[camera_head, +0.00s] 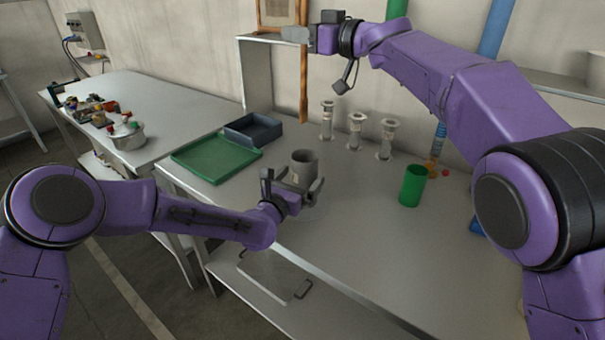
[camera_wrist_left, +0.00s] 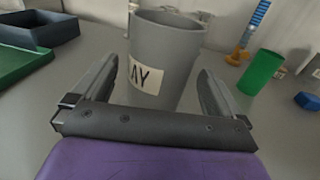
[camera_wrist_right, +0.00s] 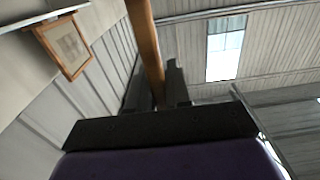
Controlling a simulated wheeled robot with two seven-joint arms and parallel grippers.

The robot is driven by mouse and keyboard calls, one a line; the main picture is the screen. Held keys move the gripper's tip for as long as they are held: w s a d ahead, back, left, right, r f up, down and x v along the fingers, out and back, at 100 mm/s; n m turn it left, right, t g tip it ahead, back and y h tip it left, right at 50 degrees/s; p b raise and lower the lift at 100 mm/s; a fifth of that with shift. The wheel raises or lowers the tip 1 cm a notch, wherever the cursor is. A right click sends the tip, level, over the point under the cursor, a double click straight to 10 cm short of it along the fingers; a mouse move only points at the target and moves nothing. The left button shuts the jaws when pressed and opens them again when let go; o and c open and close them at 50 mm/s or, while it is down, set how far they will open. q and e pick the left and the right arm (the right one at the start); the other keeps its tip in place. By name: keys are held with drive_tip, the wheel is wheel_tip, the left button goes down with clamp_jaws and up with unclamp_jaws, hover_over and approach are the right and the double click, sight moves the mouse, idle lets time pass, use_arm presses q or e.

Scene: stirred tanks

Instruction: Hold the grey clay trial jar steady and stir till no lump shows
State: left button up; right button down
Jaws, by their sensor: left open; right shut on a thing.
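The grey clay trial jar (camera_head: 304,160) stands upright on the bench. In the left wrist view the jar (camera_wrist_left: 170,45) shows a pale label ending in "AY". My left gripper (camera_head: 297,181) is open, with one finger on each side of the jar; small gaps show beside it. My right gripper (camera_head: 297,33) is shut on a long wooden stirring stick (camera_head: 303,85), which also shows between the fingers in the right wrist view (camera_wrist_right: 147,45). The stick hangs nearly upright, its lower end above the jar's rim in the picture. The jar's inside is mostly hidden, so lumps cannot be told.
A green tray (camera_head: 215,158) and a dark blue bin (camera_head: 253,130) lie left of the jar. A green cup (camera_head: 412,186) stands to the right. Several clear cylinders (camera_head: 355,132) stand behind. A side table (camera_head: 165,110) holds a pot. The bench front is clear.

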sight(306, 58)
use_arm(q)
drive_tip(key=shift+x, duration=1.45)
drive_tip(key=c, duration=1.1)
drive_tip(key=shift+o, duration=0.2)
use_arm(e)
drive_tip(key=shift+a, duration=0.1)
wheel_tip(306, 58, down, 4)
drive_tip(key=shift+s+f, duration=0.1)
drive_tip(key=shift+f, duration=0.15)
wheel_tip(306, 58, down, 16)
